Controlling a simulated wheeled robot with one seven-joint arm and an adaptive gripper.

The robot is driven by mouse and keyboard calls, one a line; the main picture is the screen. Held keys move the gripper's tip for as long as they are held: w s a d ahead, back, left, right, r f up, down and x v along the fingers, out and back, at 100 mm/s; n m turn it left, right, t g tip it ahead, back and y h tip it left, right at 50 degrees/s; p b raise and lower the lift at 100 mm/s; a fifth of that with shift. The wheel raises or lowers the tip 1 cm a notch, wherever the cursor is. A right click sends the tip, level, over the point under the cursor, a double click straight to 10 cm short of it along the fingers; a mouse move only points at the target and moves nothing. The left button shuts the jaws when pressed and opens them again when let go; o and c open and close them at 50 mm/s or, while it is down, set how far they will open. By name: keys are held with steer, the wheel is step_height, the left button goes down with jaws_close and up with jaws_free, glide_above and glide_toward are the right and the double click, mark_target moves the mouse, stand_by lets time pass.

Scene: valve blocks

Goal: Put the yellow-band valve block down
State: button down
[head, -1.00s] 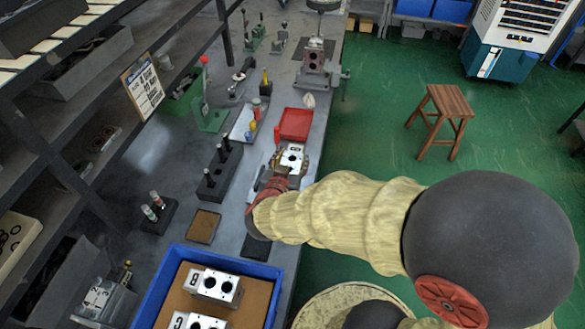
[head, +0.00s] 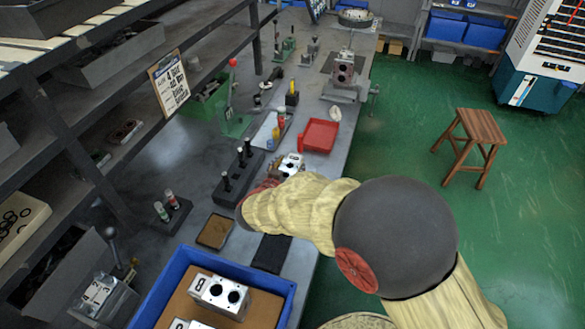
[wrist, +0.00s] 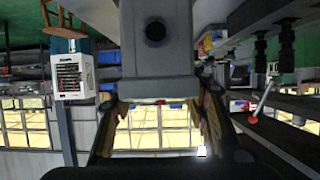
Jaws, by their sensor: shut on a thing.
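My gripper (head: 284,172) is over the bench in the head view, partly hidden behind my own wrist and arm. It is shut on a pale metal valve block (head: 292,162), of which only a small part shows. In the wrist view the same block (wrist: 155,62) is large and grey with a round dark hole, held at the fingers of my gripper (wrist: 160,104). I cannot make out a yellow band on it. Whether its underside touches the bench is hidden.
A red tray (head: 334,122) lies just beyond the held block. A black stand with upright pins (head: 237,176) is to its left. A blue bin (head: 160,290) with other valve blocks (head: 222,292) is nearer. A dark mat (head: 271,254) lies on the bench beside the bin.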

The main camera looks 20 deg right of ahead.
steer(key=shift+f+b, duration=0.9)
steer(key=shift+f, duration=0.45)
steer(key=shift+f, duration=0.1)
steer(key=c, duration=1)
jaws_free()
steer(key=shift+s+f, duration=0.1)
steer(key=shift+f, duration=0.1)
